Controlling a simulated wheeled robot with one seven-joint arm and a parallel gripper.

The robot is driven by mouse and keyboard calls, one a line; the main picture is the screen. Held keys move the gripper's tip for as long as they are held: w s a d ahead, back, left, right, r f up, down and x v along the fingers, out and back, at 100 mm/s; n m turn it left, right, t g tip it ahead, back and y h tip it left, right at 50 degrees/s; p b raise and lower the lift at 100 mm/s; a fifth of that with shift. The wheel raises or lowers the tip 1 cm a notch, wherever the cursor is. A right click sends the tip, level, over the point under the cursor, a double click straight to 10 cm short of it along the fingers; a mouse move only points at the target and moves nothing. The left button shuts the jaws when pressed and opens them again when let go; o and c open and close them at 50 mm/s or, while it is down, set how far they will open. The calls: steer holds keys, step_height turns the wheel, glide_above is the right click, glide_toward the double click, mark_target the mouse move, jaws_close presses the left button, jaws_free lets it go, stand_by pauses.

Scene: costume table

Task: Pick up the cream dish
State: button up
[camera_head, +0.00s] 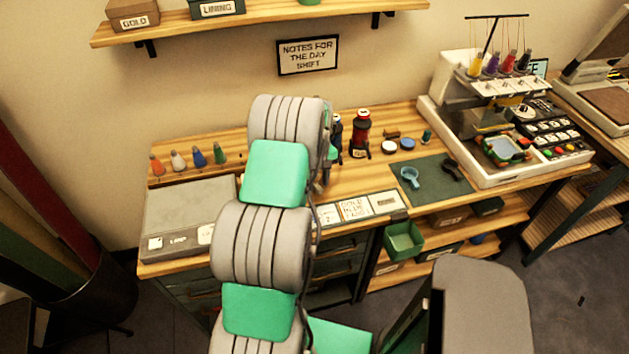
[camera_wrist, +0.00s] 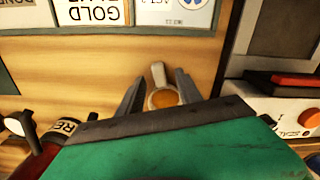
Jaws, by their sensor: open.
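The cream dish (camera_wrist: 157,73) shows in the wrist view as a small pale rim and handle-like end around an amber middle. It rests on the wooden table (camera_wrist: 90,62). My gripper (camera_wrist: 158,80) is open, with one grey finger on the left of the dish and one on the right. Whether either finger touches the dish I cannot tell. The lower part of the dish is hidden behind my gripper's body. In the head view my arm covers this part of the table, and I cannot see the dish there.
Paper cards (camera_head: 355,209) line the table's front edge. A red bottle (camera_head: 360,133) and a dark one stand right of my arm. A grey flat case (camera_head: 187,220) lies left. A green mat (camera_head: 430,181) and an embroidery machine (camera_head: 500,110) are further right. A shelf (camera_head: 260,22) hangs above.

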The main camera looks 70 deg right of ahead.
steer(key=shift+f, duration=0.2)
jaws_close()
stand_by(0.3)
